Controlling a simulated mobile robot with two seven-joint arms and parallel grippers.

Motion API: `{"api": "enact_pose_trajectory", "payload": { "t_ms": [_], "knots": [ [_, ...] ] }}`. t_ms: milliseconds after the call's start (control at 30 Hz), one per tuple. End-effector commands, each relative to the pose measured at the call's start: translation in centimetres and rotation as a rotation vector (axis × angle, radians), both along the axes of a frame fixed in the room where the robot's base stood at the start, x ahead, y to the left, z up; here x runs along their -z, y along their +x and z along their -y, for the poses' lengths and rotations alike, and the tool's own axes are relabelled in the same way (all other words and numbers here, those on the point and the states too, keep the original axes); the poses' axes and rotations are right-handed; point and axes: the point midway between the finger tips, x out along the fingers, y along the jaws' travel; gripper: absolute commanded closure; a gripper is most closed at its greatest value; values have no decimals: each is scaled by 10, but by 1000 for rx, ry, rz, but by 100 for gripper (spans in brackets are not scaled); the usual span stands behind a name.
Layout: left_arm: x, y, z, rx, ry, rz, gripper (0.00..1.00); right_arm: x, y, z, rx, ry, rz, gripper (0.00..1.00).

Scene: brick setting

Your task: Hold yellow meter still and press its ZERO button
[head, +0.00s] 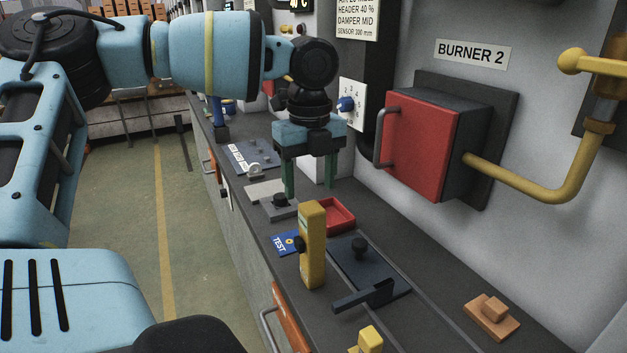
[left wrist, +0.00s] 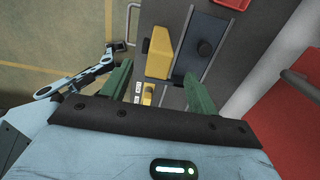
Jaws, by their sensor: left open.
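The yellow meter (head: 312,250) stands upright on the dark counter, beside a blue TEST card (head: 285,244). In the left wrist view the meter (left wrist: 160,50) shows ahead between the open fingers (left wrist: 158,75), touching neither. A light-blue and black arm, probably my right one, shows small at the left wrist view's left; its gripper fingers cannot be made out.
A dark plate with a black knob (head: 360,248) and a black lever (head: 365,296) lie right of the meter. A red tray (head: 336,214) sits behind. A smaller yellow piece (head: 369,341) and an orange block (head: 492,315) are nearer. The red burner box (head: 420,146) projects from the wall.

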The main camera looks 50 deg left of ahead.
Motion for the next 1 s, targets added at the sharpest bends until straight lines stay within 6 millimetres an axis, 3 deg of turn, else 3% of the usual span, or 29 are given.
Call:
{"api": "enact_pose_trajectory", "payload": {
  "t_ms": [167,600,1000],
  "knots": [
    [10,0,0,0,-1,-1,40,0,0,-1,1,2,0,64],
    [67,0,0,-1,1,-2,40,3,-1,-1,2,2,-4,64],
    [78,0,0,-2,0,2,40,3,-2,0,1,1,-4,64]
  ]
}}
